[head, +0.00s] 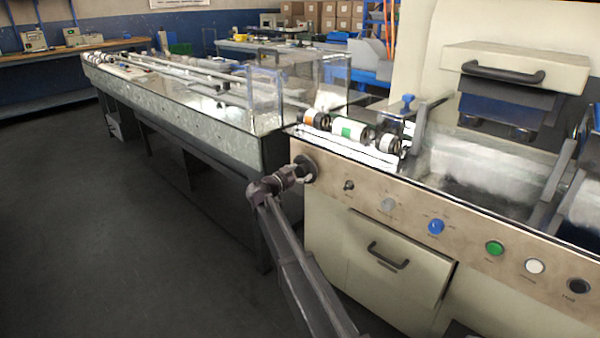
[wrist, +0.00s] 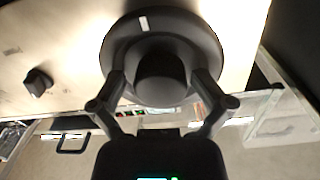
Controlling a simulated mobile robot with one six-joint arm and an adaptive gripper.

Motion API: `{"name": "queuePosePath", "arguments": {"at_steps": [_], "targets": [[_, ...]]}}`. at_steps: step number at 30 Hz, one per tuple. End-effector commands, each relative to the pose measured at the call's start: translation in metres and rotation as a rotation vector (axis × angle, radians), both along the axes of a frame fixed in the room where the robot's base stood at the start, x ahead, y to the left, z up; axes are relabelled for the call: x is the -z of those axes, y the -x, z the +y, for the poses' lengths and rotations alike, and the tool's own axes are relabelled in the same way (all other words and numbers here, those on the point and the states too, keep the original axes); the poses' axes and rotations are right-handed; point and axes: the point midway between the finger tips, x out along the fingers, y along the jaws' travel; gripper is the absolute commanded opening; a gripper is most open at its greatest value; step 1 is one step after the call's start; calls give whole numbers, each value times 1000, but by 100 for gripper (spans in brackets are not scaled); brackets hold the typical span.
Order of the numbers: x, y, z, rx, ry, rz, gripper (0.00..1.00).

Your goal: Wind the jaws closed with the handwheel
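The handwheel (head: 307,168) is a dark round wheel on the left end of the machine's front panel. In the wrist view the handwheel (wrist: 205,40) fills the top middle, with a white mark near its upper rim and a round hub (wrist: 160,78) at its centre. My gripper (head: 291,177) is right at the wheel in the head view. In the wrist view my gripper (wrist: 161,78) has one finger on each side of the hub, with a narrow gap seeming to show on both sides. I cannot tell for sure which machine parts are the jaws.
A small black knob (head: 348,186) sits right of the wheel, followed by a blue button (head: 435,227) and a green button (head: 494,248). A drawer with a dark handle (head: 388,256) is below. A long conveyor (head: 190,112) extends left. The floor (head: 120,230) at left is clear.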

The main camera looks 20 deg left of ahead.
Motion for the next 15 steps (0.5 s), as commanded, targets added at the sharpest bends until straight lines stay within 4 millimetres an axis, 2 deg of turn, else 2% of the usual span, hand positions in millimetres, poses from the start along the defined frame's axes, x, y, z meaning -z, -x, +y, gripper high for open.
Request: {"name": "queuePosePath", "arguments": {"at_steps": [10, 15], "targets": [[0, 6, 4, -4, 1, 1, 96], [0, 17, 9, -6, 2, 1, 96]]}}
